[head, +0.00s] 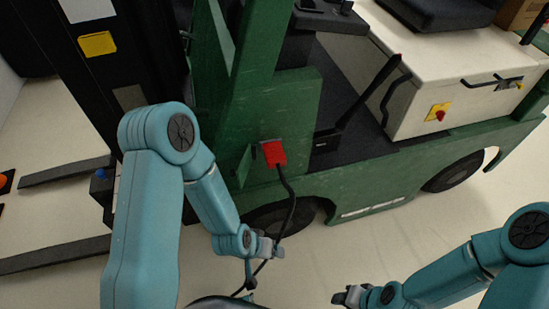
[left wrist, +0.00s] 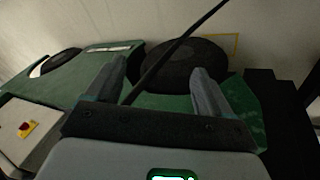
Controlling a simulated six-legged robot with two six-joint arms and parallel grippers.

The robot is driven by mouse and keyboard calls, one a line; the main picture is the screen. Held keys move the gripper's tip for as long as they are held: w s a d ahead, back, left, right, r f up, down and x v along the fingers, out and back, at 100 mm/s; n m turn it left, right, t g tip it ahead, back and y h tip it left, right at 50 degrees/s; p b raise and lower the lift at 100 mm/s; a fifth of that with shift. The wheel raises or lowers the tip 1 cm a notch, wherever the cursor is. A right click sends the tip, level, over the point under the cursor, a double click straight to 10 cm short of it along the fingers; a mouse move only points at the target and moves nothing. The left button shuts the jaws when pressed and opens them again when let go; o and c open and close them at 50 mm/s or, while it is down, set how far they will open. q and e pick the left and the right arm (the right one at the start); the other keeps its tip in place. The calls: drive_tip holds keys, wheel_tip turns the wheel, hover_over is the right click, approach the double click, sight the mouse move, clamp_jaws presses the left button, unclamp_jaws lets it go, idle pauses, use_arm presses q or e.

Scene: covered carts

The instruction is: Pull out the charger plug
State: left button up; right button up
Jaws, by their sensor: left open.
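The red charger plug (head: 274,153) sits on the green side of the vehicle in the head view, with a black cable (head: 291,197) hanging from it. My left gripper (head: 275,248) is below the plug, close to the cable's lower part. In the left wrist view the left gripper (left wrist: 160,70) is open, its two fingers apart, and the cable (left wrist: 182,42) crosses the view between them. Whether it touches a finger cannot be told. The plug is not visible in the left wrist view. My right gripper (head: 347,296) is low in the head view, away from the plug; its jaw opening is unclear.
The green forklift-like vehicle (head: 365,185) fills the middle, with a front wheel (head: 285,217) behind the left gripper. A pale box with a red knob on a yellow plate (head: 438,112) is at right. Dark forks (head: 65,170) stretch left. Floor (head: 370,250) between my arms is clear.

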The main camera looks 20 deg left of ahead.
use_arm(q)
drive_tip(key=w+r+n+t+y+b, duration=0.15)
drive_tip(key=w+t+y+b, duration=0.35)
drive_tip(key=w+t+b, duration=0.85)
drive_tip(key=w+r+n+g+y+b, duration=0.1)
drive_tip(key=w+r+y, duration=0.1)
drive_tip(key=r, duration=0.2)
drive_tip(key=w+r+g+y+b, duration=0.1)
drive_tip(key=w+r+y, duration=0.1)
drive_tip(key=r+y, duration=0.15)
drive_tip(key=n+y, duration=0.2)
approach(271, 144)
drive_tip(key=shift+s+d+f+b, duration=0.35)
drive_tip(key=shift+s+d+f, duration=0.3)
drive_tip(key=shift+f, duration=0.2)
use_arm(e)
wheel_tip(271, 144, down, 18)
drive_tip(key=shift+a+f, duration=0.15)
drive_tip(key=shift+f, duration=0.1)
use_arm(q)
drive_tip(key=shift+w+a, duration=0.1)
drive_tip(key=x, duration=0.8)
drive_tip(key=shift+w+a+r+y, duration=0.15)
drive_tip(key=shift+a+r+y, duration=0.1)
drive_tip(key=shift+r, duration=0.1)
use_arm(e)
drive_tip(key=shift+s+r, duration=0.1)
drive_tip(key=shift+r, duration=0.2)
